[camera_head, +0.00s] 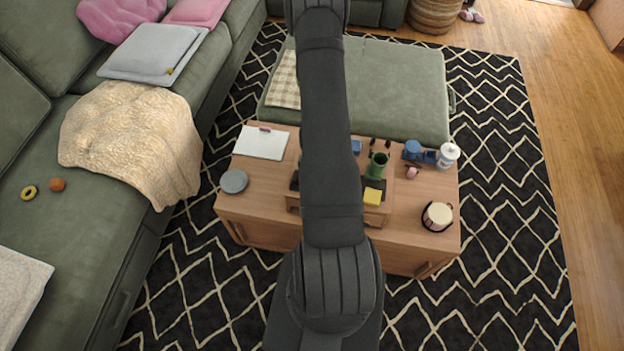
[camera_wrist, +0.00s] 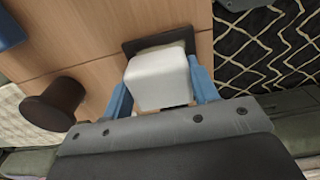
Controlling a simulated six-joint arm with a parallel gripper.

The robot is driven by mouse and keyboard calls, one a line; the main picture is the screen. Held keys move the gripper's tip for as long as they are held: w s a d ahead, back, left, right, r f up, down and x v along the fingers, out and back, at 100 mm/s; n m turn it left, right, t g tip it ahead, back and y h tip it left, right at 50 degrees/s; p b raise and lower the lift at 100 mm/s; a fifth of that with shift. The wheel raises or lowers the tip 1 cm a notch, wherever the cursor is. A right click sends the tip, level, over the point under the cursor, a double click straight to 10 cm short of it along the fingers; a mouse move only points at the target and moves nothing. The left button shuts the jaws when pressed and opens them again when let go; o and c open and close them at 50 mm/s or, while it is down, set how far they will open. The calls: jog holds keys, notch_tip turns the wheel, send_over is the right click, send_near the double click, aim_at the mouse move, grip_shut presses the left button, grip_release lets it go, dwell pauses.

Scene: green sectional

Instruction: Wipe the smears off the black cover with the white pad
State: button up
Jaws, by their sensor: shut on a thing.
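In the wrist view my gripper (camera_wrist: 162,94) has its two blue fingers shut on the sides of the white pad (camera_wrist: 158,76), a pale block with rounded edges. Just past the pad is a flat, dark square that looks like the black cover (camera_wrist: 133,47), on a wooden surface. The pad hides much of it, and I cannot tell whether the two touch. No smears can be made out on the part that shows. In the head view my own arm hides the gripper and the pad.
The wooden table (camera_head: 233,200) carries a white notebook (camera_head: 263,143), a grey disc (camera_head: 234,181), a green cup (camera_head: 377,165), a yellow block (camera_head: 372,196), a white bottle (camera_head: 447,155) and a cream-topped round container (camera_head: 438,215). A dark brown round object (camera_wrist: 52,104) stands left of the pad.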

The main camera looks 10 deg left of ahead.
jog(key=shift+w, duration=0.85)
jog(key=shift+s+f, duration=0.25)
jog(key=shift+s, duration=0.25)
jog(key=shift+s+r, duration=0.2)
jog(key=shift+s, duration=1.3)
jog(key=shift+w+f, duration=0.1)
jog(key=shift+w, duration=0.1)
jog(key=shift+w+r, duration=0.3)
jog(key=shift+w, duration=0.15)
jog(key=shift+w+f, duration=0.1)
jog(key=shift+w, duration=1.05)
jog(key=shift+w+f, duration=0.1)
jog(key=shift+f, duration=0.05)
jog(key=shift+s, duration=2.05)
jog(key=shift+w+r, duration=0.15)
jog(key=shift+r, duration=3.75)
